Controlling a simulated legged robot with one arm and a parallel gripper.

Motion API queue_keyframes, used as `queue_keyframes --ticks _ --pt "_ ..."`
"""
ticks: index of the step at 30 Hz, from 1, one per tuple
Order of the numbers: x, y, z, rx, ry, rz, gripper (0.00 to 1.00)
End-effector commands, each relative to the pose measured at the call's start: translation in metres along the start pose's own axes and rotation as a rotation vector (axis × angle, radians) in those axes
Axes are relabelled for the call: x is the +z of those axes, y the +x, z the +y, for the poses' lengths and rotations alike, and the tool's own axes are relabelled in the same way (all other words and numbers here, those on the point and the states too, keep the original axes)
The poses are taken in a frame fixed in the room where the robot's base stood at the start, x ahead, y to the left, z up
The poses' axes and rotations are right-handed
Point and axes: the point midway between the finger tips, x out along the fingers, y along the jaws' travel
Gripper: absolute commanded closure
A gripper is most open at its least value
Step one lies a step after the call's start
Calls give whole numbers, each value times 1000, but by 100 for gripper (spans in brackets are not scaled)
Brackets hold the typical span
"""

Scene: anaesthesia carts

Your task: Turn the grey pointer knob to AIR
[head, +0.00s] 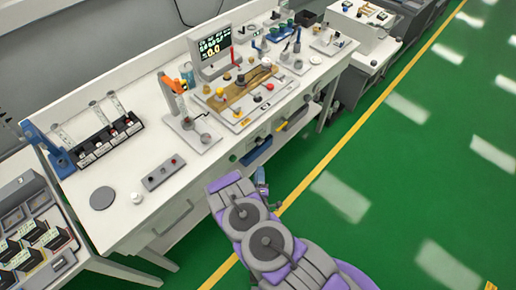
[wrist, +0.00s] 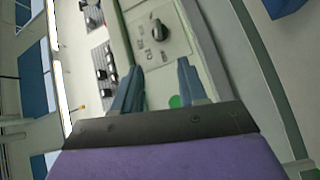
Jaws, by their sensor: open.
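The dark grey pointer knob (wrist: 159,30) shows in the upper middle of the wrist view, on a pale panel (wrist: 150,55) with small printed marks. The marks are too small to read, so I cannot tell which one the knob points at. My gripper (wrist: 158,78) is open, with its two blue-grey fingers apart and nothing between them. The fingertips point toward the knob and appear short of it. In the head view my gripper (head: 261,183) is in front of the white bench (head: 185,205). I cannot make out the knob clearly there.
A green round spot (wrist: 175,101) is beside the right finger. A blue handle (head: 257,153) and a yellow-marked handle (head: 293,118) stick out from the bench front. The bench top holds racks, a display (head: 213,50) and trays. The green floor (head: 400,170) at right is clear.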

Motion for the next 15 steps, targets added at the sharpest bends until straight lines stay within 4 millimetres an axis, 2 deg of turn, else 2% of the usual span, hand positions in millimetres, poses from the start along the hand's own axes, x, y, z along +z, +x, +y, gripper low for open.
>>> queue_keyframes --ticks 5,15 --pt "2 24 -1 4 4 -3 58" --pt "-2 92 0 7 0 0 58"
